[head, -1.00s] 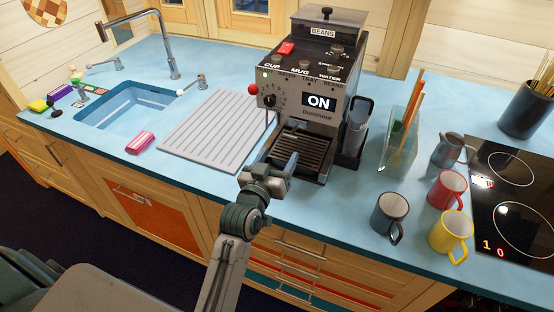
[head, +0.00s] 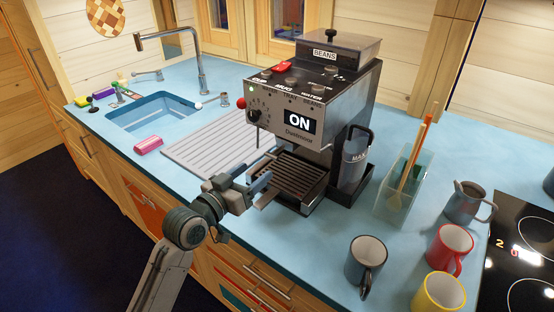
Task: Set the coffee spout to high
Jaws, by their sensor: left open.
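The coffee machine (head: 335,135) stands on the blue counter, with a lit ON display (head: 299,122), a dial (head: 254,115) and a red ball knob (head: 241,103) at its front left edge. Its slatted drip tray (head: 290,177) juts out below. I cannot clearly make out the coffee spout under the machine's head. My left gripper (head: 263,188) is open and empty, in front of and to the left of the drip tray, below the dial. I cannot tell if it touches the tray. My right gripper is not in view.
A dark jug (head: 355,160) stands at the machine's right side. A glass holder (head: 403,190), grey pitcher (head: 470,203) and dark (head: 366,262), red (head: 450,250) and yellow (head: 438,294) mugs stand right. A ribbed drainboard (head: 205,145) and sink (head: 150,112) lie left.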

